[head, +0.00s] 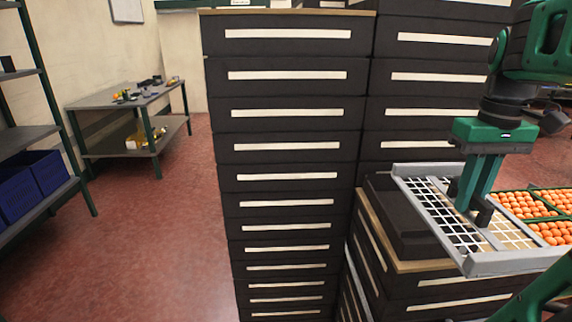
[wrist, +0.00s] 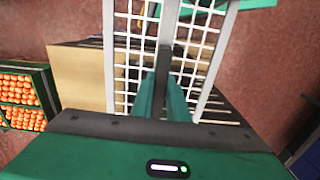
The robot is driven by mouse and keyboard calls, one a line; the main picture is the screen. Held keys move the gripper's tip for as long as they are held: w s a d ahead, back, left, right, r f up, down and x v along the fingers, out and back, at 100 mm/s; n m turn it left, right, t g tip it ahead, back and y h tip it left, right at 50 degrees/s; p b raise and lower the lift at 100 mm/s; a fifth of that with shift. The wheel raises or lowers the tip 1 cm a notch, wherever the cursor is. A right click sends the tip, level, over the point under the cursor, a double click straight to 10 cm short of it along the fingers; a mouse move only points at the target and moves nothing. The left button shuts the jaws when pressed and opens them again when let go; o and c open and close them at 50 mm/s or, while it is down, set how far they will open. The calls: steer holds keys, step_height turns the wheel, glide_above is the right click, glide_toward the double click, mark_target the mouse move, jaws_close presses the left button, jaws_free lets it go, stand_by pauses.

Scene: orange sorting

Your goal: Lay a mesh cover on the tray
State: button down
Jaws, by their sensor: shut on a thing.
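My gripper (head: 476,208) is shut on the middle bar of the mesh cover, a white grid in a light grey frame (head: 515,262). The cover is held roughly level above the low drawer cabinet. In the wrist view, the fingers (wrist: 165,95) grip the cover's bar, with grid on both sides and the grey side rail (wrist: 108,60) at left. Green trays full of oranges (head: 545,219) lie to the right of the cover and are partly hidden by it. They also show at the left edge of the wrist view (wrist: 45,85), apart from the cover.
The low cabinet has a wooden top (head: 412,266) and a black box (head: 392,215) on it, close to the cover's left side. Tall dark drawer stacks (head: 285,130) stand behind and left. A workbench (head: 110,100) and a shelf with blue bins (head: 45,172) are far left. Red floor between is clear.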

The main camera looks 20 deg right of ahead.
steer(key=shift+w+d+f, duration=0.75)
steer(key=shift+w+d, duration=0.3)
steer(key=shift+w, duration=2.85)
steer(key=shift+w+d+f, duration=0.75)
steer(key=shift+w+d, duration=0.25)
steer(key=shift+w, duration=2.9)
steer(key=shift+f, duration=2.8)
steer(key=c, duration=1.6)
jaws_free()
steer(key=shift+c, duration=0.2)
step_height(320, 180, up, 11)
steer(key=shift+w, duration=0.1)
step_height(320, 180, up, 8)
